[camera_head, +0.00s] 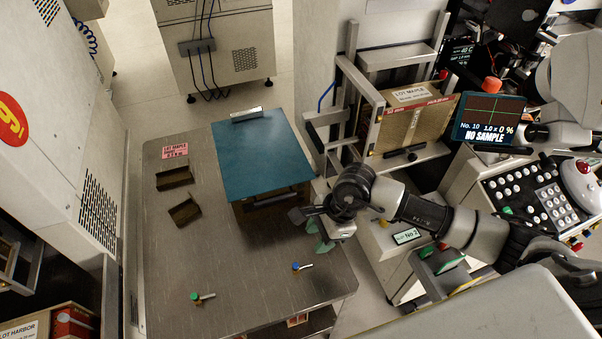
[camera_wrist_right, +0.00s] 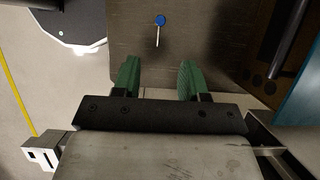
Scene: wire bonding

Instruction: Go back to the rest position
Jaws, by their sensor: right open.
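My right gripper (camera_head: 318,238) hangs at the right edge of the metal table (camera_head: 250,290), just right of the box with the blue-green lid (camera_head: 262,155). In the right wrist view its two green fingers (camera_wrist_right: 158,82) stand apart with nothing between them. Beyond the fingertips, the blue-tipped small tool (camera_wrist_right: 160,22) lies on the table, apart from them; it also shows in the head view (camera_head: 301,267). My left gripper is not in view.
A green-tipped tool (camera_head: 202,297), two brown trays (camera_head: 174,178) and a pink label (camera_head: 175,151) are on the table. A machine with a "NO SAMPLE" screen (camera_head: 489,119) and a rack holding a "LOT MAPLE" box (camera_head: 412,120) stand at right. The table's front middle is clear.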

